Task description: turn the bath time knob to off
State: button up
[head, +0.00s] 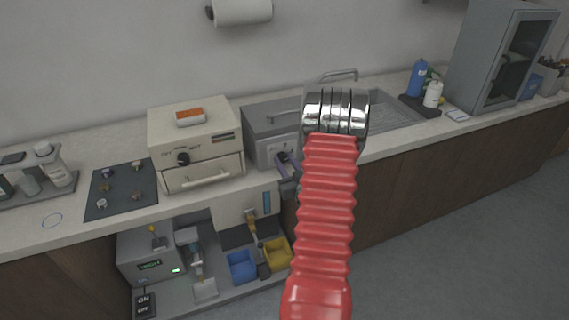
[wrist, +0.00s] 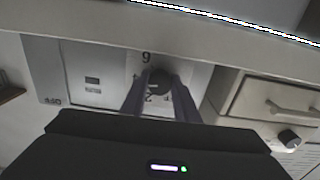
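The grey box (head: 268,133) stands on the counter, with a dark knob (head: 282,156) on its front. In the wrist view, which is upside down, the black bath time knob (wrist: 158,82) sits on a pale panel with printed digits around it; some markings are hidden. My gripper (head: 286,168) is in front of the box, partly behind my red arm. Its two purple fingers (wrist: 159,90) lie on either side of the knob in the wrist view. I cannot tell whether they press on it or stand just clear. The knob's pointer is not readable.
A beige oven (head: 195,145) with its own knob and handle stands close on the left; its front also shows in the wrist view (wrist: 262,105). The sink (head: 392,112) is to the right. Blue (head: 241,266) and yellow (head: 277,254) bins sit on the shelf below.

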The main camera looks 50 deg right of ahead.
jog(key=c, duration=0.5)
jog(key=shift+a, duration=0.2)
